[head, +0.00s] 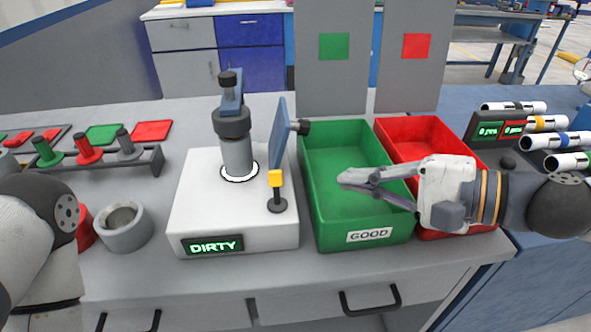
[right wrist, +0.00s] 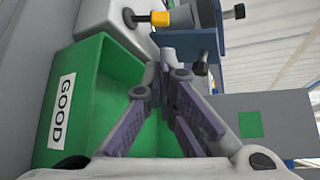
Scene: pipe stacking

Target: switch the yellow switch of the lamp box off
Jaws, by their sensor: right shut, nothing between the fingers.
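The white lamp box (head: 190,212) stands on the grey table with a green-lit display reading DIRTY. A grey pipe piece (head: 237,155) stands upright on its glowing ring, under a blue and dark clamp-like part (head: 231,105). The yellow switch (head: 276,178) sits on a dark stem and round base at the box's right side; its yellow part points up. The switch also shows at the top of the right wrist view (right wrist: 160,17). My right gripper (head: 346,180) is shut and empty above the green bin, to the right of the switch and apart from it. My left gripper is out of view.
The green GOOD bin (head: 313,205) stands right of the lamp box, with a red bin (head: 448,140) beyond. A blue plate (head: 278,135) with a dark knob rises beside the switch. A peg rack (head: 95,165) and grey ring (head: 122,226) stand left.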

